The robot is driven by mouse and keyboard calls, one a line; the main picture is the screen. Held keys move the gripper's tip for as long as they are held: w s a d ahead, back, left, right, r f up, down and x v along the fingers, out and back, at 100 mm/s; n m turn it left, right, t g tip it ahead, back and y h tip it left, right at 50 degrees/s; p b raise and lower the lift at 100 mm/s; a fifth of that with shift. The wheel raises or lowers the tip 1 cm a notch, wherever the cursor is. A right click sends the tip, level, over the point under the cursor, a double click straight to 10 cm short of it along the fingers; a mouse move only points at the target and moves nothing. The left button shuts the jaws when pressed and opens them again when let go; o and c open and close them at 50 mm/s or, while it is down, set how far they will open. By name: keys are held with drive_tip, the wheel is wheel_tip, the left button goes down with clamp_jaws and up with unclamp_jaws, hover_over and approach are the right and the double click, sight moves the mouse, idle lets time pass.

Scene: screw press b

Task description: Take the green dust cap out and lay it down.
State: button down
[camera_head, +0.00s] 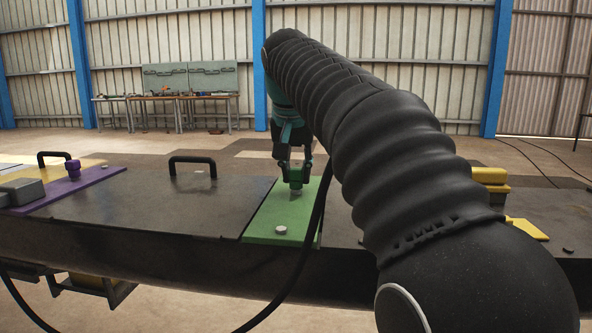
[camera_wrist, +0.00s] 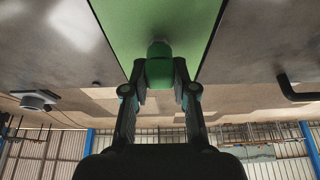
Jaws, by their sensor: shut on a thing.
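The green dust cap (camera_head: 295,177) is between the fingers of my gripper (camera_head: 295,172), above the far part of a green plate (camera_head: 262,222). In the wrist view the cap (camera_wrist: 159,72) is clasped by both fingers of my gripper (camera_wrist: 160,80). A paler, narrower end (camera_wrist: 159,48) sticks out of the cap toward the green plate (camera_wrist: 145,18). I cannot tell whether that end is seated in the plate or just clear of it. A small pale round stud (camera_head: 281,230) is on the near part of the plate.
The dark bench (camera_head: 140,205) carries a black handle (camera_head: 192,165) left of the green plate. Farther left is a purple plate (camera_head: 95,184) with a purple knob (camera_head: 73,169). Yellow parts (camera_head: 490,177) stand at right. A black cable (camera_head: 318,215) crosses the plate's right side.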

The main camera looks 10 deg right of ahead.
sight(296, 169)
drive_tip(key=shift+r+p, duration=0.95)
drive_tip(key=shift+r, duration=0.3)
drive_tip(key=shift+r, duration=0.2)
drive_tip(key=shift+r, duration=0.55)
drive_tip(key=shift+s, duration=0.1)
